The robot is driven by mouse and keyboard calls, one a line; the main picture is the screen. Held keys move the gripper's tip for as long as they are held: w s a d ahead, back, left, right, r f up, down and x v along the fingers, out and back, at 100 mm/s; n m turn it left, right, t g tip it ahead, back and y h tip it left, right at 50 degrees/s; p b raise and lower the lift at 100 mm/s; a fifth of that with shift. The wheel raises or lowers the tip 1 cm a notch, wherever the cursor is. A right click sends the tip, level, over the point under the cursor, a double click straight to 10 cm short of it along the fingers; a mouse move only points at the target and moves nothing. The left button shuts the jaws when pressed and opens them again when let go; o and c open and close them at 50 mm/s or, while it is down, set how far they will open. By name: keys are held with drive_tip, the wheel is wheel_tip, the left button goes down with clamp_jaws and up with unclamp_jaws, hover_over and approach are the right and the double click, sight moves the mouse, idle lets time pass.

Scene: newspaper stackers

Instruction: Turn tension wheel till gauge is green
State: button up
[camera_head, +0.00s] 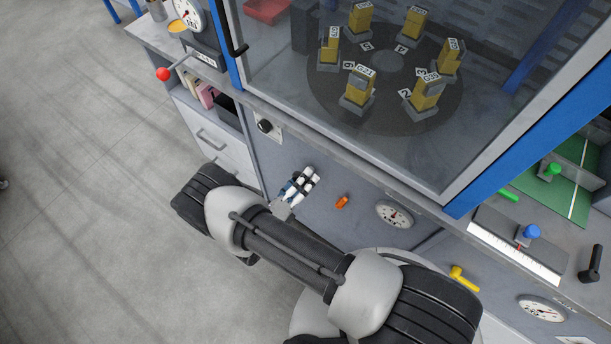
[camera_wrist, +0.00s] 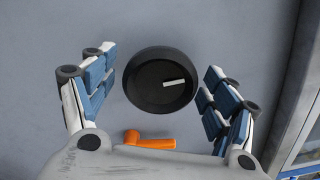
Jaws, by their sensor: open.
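A round black wheel (camera_wrist: 150,92) with a white mark on its face is on the grey panel in the wrist view. My gripper (camera_wrist: 156,78) is open, with one blue-padded finger on each side of the wheel and a visible gap to both. In the head view my gripper (camera_head: 302,183) is in front of the lower panel and hides the wheel. A round white gauge (camera_head: 395,214) sits on that panel to the right of my gripper. Its needle and colour zones are too small to read.
An orange lever (camera_wrist: 150,141) is below the wheel in the wrist view; it also shows in the head view (camera_head: 342,202). A black knob (camera_head: 265,126) is up and left of my gripper. A yellow handle (camera_head: 464,279) sticks out at the right. Open floor lies left.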

drive_tip(key=v, duration=1)
drive_tip(key=shift+s+a, duration=0.2)
